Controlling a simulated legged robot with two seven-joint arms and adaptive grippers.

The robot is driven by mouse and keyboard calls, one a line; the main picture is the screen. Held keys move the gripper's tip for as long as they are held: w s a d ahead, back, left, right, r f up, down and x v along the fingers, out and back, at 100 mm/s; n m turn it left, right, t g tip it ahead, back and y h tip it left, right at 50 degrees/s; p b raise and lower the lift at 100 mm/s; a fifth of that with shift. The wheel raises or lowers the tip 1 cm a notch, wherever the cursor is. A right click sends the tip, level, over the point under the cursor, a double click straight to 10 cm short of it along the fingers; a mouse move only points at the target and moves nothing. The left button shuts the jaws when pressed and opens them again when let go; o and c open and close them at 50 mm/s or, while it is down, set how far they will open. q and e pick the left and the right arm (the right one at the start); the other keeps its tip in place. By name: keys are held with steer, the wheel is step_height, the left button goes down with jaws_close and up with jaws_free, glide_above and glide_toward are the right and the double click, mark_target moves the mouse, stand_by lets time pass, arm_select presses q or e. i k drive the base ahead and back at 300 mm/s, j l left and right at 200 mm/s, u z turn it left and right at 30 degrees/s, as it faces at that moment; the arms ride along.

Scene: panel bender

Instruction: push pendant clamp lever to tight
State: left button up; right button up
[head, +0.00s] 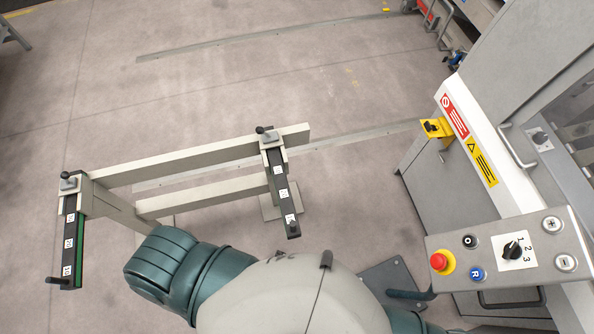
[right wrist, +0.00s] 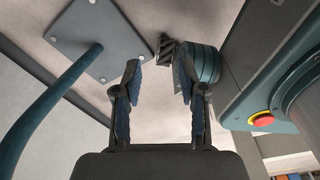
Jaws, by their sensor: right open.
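The grey control pendant (head: 508,252) is at the right of the head view, with a red stop button, a dark selector knob and several push buttons. A blue post (right wrist: 50,105) rises from a bolted grey floor plate (right wrist: 98,38) in the right wrist view; the plate also shows in the head view (head: 377,277), with part of the post (head: 408,294) beside it. I cannot make out the clamp lever in either view. My right gripper (right wrist: 157,75) is open, with nothing between its fingers, and is right of the post. My left gripper is not in view.
A pale support frame (head: 200,160) with two dark arms bearing number labels stands at the left and centre. The grey machine (head: 445,185), with warning stickers and a yellow bracket (head: 436,128), is at the right. The floor beyond the frame is mostly clear.

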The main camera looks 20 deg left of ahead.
mark_target(260, 131)
steer(key=k+j, duration=0.1)
steer(key=j, duration=0.35)
steer(key=k+j, duration=0.1)
steer(key=j, duration=0.8)
steer(key=k+j+z, duration=0.1)
steer(key=j+z, duration=0.15)
steer(key=z, duration=0.2)
steer(key=k+j+z, duration=0.1)
steer(key=j+z, duration=0.15)
steer(key=z, duration=0.2)
steer(key=k+j+z, duration=0.15)
steer(key=z, duration=0.3)
